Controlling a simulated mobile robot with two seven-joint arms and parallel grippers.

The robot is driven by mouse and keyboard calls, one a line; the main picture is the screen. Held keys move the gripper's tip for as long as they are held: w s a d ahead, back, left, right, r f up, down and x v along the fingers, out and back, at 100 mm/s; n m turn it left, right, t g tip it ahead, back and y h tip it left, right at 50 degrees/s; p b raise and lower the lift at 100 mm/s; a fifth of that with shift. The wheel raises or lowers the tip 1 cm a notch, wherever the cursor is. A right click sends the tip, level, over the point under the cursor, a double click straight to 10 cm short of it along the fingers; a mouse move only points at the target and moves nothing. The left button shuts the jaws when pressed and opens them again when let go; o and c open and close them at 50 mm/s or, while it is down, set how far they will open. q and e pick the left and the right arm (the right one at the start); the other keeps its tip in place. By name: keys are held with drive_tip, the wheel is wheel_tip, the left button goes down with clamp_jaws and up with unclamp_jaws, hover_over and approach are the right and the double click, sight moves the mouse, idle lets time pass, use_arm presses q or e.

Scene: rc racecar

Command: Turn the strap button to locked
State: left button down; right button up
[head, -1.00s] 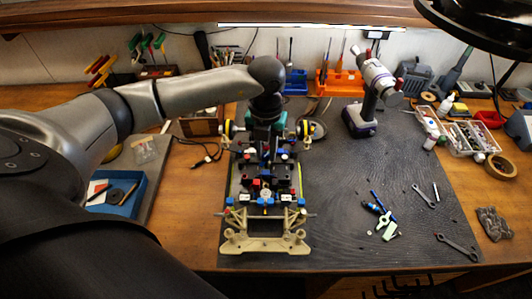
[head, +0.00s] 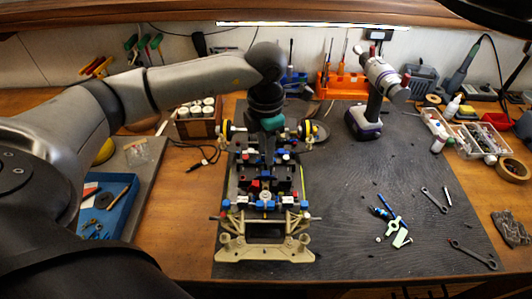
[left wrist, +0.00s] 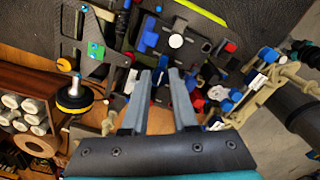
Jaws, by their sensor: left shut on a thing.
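The RC car chassis (head: 264,250) lies on the dark mat, with its tan bumper end toward me. It also shows in the left wrist view (left wrist: 258,105). My right gripper is not in view.
A cordless drill (head: 370,100) stands behind and right of the chassis. Wrenches (head: 434,200) and small tools lie on the mat (head: 350,245) at right. A blue tray (head: 110,210) and a box of jars (head: 196,118) are at left. Clear mat lies just right of the chassis.

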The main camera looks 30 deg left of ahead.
use_arm(q)
drive_tip(key=shift+m, duration=0.6)
drive_tip(key=c, duration=1)
unclamp_jaws()
drive_tip(key=shift+r, duration=0.1)
wheel_tip(320, 180, up, 15)
drive_tip(key=shift+r, duration=0.1)
